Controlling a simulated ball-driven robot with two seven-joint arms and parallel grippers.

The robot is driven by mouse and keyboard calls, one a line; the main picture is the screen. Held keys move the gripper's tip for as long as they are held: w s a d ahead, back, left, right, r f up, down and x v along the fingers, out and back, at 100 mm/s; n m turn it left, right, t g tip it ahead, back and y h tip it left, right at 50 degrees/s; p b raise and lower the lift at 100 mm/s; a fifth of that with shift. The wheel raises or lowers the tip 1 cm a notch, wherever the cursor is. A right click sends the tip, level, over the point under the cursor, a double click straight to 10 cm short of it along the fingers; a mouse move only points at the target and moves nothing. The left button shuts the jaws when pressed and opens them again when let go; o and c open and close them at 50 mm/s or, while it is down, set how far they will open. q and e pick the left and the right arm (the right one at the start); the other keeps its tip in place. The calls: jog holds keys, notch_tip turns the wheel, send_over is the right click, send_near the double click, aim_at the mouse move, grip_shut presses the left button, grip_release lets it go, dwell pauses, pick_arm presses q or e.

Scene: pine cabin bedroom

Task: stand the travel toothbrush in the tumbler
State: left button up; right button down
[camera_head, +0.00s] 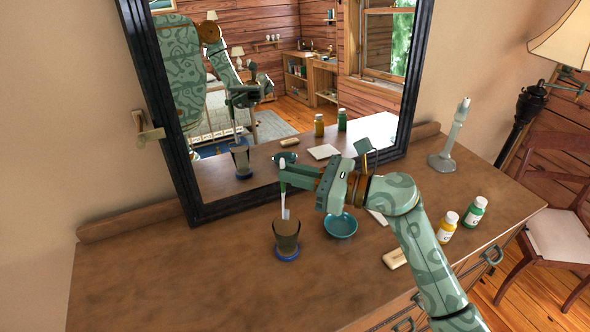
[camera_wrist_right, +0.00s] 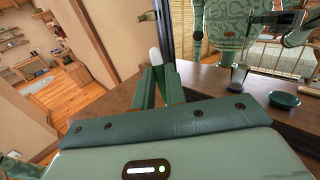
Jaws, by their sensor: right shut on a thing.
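My right gripper (camera_head: 284,175) is shut on the travel toothbrush (camera_head: 283,198), which hangs upright with its pale head down. The toothbrush's white end sticks up past the fingers in the right wrist view (camera_wrist_right: 155,56). The dark brown tumbler (camera_head: 287,243) stands upright on the dresser, on a blue base. The toothbrush's lower end shows at the tumbler's mouth in the head view. I cannot tell whether it is just above the rim or slightly inside. My left gripper is not directly in view.
A teal dish (camera_head: 341,225) sits right of the tumbler, with a pale soap-like bar (camera_head: 395,259) farther right. A yellow bottle (camera_head: 447,226) and a green bottle (camera_head: 474,213) stand near the right edge. A framed mirror (camera_head: 186,180) rises behind. The dresser's left side (camera_head: 150,265) is clear.

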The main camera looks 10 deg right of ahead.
aim_at(285, 198)
jog(key=shift+f+b, duration=2.65)
jog(key=shift+f, duration=0.9)
jog(key=shift+r, duration=0.1)
jog(key=c, duration=1.4)
grip_release()
jog(key=shift+o, duration=0.2)
jog(key=b+v, duration=0.2)
jog(key=v, duration=1.4)
jog(key=shift+s, duration=0.15)
jog(key=shift+d, duration=0.15)
